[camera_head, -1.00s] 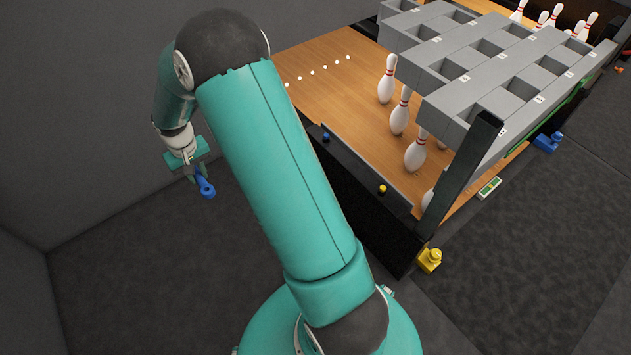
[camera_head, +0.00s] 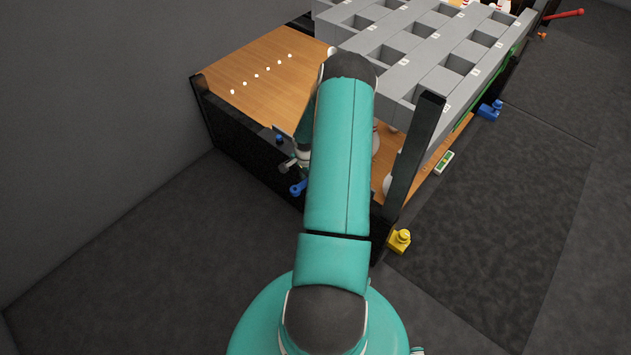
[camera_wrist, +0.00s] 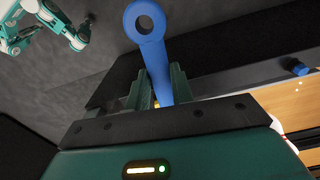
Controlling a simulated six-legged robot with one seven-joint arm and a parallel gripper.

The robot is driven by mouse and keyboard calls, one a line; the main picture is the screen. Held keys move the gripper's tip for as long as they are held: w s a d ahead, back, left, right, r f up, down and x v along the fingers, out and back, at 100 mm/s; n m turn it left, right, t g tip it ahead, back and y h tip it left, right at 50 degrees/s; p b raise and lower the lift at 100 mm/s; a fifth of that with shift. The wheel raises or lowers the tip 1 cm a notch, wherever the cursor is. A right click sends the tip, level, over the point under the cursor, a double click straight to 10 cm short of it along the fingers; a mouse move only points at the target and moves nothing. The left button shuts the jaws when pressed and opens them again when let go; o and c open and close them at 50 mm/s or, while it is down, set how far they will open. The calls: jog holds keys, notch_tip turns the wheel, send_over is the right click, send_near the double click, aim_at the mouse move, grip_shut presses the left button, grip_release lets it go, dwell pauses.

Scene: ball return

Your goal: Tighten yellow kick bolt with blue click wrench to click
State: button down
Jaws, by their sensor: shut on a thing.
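The blue click wrench (camera_head: 298,188) is held in my gripper (camera_head: 296,165), in front of the lane's dark front board. In the wrist view my gripper (camera_wrist: 157,90) is shut on the handle of the wrench (camera_wrist: 152,55), whose ring end points away from the jaws. The ring is empty, with dark floor showing through it. The yellow kick bolt is not visible in the head view, where my arm covers that part of the board. A small yellow spot shows between the fingers in the wrist view; I cannot tell what it is.
A blue bolt (camera_head: 280,138) sits on the front board (camera_head: 238,140); a blue knob (camera_wrist: 297,66) shows in the wrist view. A dark post (camera_head: 415,150) and yellow block (camera_head: 399,240) stand right of my arm. A grey rack (camera_head: 400,50) covers the lane. Left floor is clear.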

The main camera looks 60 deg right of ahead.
jog(key=s, duration=0.1)
jog(key=s+d+f+m, duration=0.1)
jog(key=shift+s+d+f, duration=0.2)
jog(key=shift+s+f, duration=0.05)
jog(key=shift+s, duration=0.05)
